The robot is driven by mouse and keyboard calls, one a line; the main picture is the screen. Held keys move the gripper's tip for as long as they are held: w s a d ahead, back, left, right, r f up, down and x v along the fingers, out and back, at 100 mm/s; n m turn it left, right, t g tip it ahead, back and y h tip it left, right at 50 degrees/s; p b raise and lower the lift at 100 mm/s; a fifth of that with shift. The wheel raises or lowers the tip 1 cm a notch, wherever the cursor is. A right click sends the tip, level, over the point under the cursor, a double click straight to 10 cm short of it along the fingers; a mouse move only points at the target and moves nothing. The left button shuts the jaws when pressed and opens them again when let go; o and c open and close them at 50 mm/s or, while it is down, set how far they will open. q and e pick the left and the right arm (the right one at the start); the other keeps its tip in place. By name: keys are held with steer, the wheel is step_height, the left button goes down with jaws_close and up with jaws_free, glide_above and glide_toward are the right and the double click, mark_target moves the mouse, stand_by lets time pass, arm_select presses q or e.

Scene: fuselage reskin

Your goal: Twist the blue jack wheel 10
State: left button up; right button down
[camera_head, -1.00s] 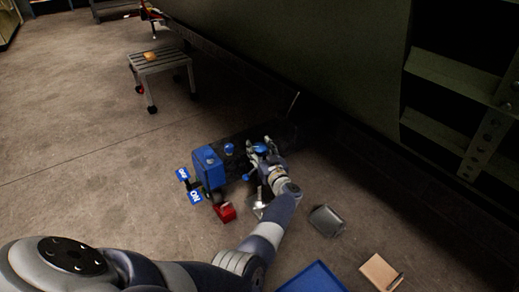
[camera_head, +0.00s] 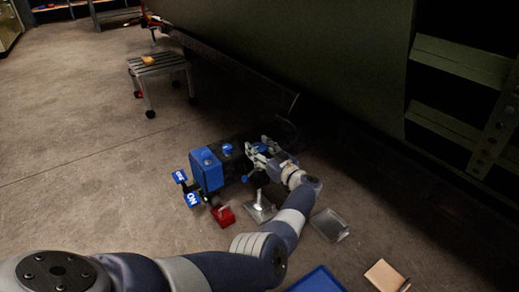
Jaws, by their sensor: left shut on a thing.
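A blue jack wheel (camera_head: 260,148) shows between the fingers of my left gripper (camera_head: 260,149), low near the floor. The gripper is shut on it, and the fingers hide part of it. The wheel sits at the right end of a dark machine with a blue box body (camera_head: 206,170). Another blue round knob (camera_head: 227,149) stands on the machine to the left of the gripper. My left arm reaches in from the lower left. My right gripper is not in view.
Blue signs (camera_head: 192,198) stand left of the machine. A red box (camera_head: 222,216), a metal stand (camera_head: 260,208), a grey tray (camera_head: 330,225), a blue tray (camera_head: 318,282) and a tan board (camera_head: 384,276) lie in front. A wheeled stool (camera_head: 158,68) stands behind. The dark green fuselage is at right.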

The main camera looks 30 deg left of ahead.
arm_select(q)
steer(key=o, duration=1)
steer(key=shift+o, duration=0.2)
